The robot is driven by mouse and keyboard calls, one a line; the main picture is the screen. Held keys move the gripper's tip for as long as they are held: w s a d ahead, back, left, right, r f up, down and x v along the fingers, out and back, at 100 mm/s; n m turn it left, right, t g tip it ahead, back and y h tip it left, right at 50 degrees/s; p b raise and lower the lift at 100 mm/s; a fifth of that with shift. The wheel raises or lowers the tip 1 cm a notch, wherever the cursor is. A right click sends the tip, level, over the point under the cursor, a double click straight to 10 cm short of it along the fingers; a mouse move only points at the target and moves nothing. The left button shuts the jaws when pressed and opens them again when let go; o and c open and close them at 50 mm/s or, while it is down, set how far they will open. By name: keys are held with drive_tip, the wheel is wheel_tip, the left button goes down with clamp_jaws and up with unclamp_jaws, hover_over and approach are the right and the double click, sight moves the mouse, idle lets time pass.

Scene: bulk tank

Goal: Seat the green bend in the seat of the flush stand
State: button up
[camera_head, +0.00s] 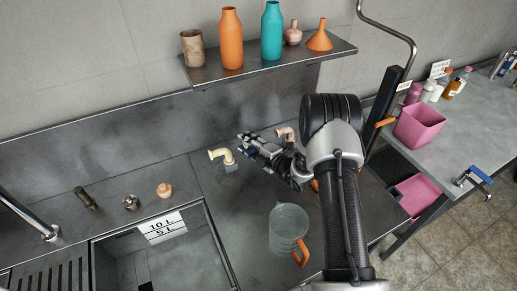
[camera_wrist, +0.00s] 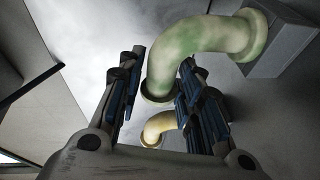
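A cream bend with a green tint (camera_head: 220,154) stands at the back of the worktop, one end at a small grey block (camera_head: 231,168). In the wrist view the bend (camera_wrist: 205,37) looks greener, its flanged end against the grey block (camera_wrist: 285,45). I cannot tell if this block is the flush stand's seat. My gripper (camera_head: 244,145) is just right of the bend. A smaller yellowish bend shape (camera_wrist: 160,126), perhaps a reflection, shows below.
A pinkish bend (camera_head: 285,133) stands behind my arm. A clear jug (camera_head: 289,229) with an orange handle stands in front. A sink (camera_head: 165,260) is at left. A shelf (camera_head: 270,64) with bottles overhangs the back. A pink bin (camera_head: 418,125) is at right.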

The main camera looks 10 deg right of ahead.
clamp_jaws()
drive_tip(key=shift+r, duration=0.15)
